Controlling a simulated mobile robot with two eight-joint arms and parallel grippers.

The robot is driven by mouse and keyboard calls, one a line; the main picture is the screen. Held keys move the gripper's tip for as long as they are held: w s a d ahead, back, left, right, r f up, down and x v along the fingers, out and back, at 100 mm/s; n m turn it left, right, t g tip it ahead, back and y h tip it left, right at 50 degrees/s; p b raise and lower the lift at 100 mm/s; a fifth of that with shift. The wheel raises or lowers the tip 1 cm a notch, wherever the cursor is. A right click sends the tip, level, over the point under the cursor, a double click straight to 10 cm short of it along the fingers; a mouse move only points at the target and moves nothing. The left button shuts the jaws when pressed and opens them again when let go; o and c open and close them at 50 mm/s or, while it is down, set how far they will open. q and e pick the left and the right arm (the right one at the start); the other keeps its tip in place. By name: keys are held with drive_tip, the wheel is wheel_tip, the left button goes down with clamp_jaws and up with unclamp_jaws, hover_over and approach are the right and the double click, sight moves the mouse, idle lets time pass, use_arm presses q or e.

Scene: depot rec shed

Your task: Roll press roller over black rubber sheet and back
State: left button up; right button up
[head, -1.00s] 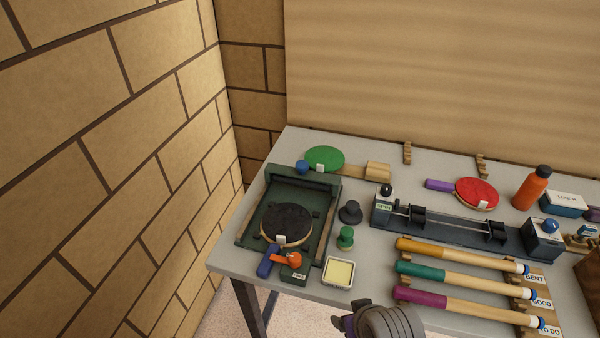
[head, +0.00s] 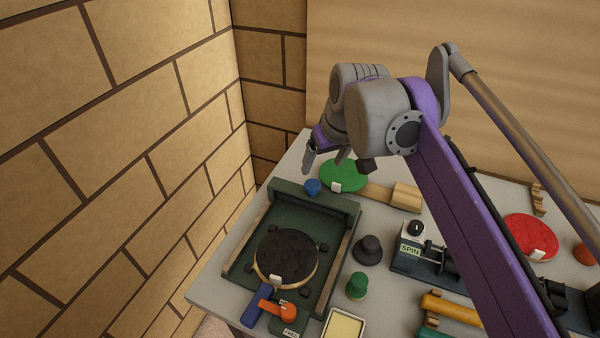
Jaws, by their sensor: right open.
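The black rubber sheet (head: 287,251) lies on a round wooden paddle face, with a white tag at its front edge, in the dark green press bed (head: 245,262). The press roller (head: 318,203) appears to be the dark green bar across the back of the bed; a blue knob (head: 313,185) stands at its rear side. The sheet is in front of the bar and apart from it. My right gripper (head: 337,162) is open and empty above the back of the table, just behind the blue knob. Its arm hides part of the table's right side. My left gripper is not in view.
A green paddle (head: 343,176) lies behind the press. A blue paddle handle (head: 257,305) and an orange lever (head: 277,309) are at its front. A dark knob (head: 368,250), a green knob (head: 357,286) and a yellow pad tray (head: 343,325) stand to its right. A brick wall is at left.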

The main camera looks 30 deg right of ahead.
sight(313, 184)
drive_tip(key=b+x, duration=0.1)
drive_tip(key=x, duration=0.9)
drive_tip(key=shift+w+a+f, duration=0.1)
drive_tip(key=shift+a+f, duration=0.05)
clamp_jaws()
idle(0.4)
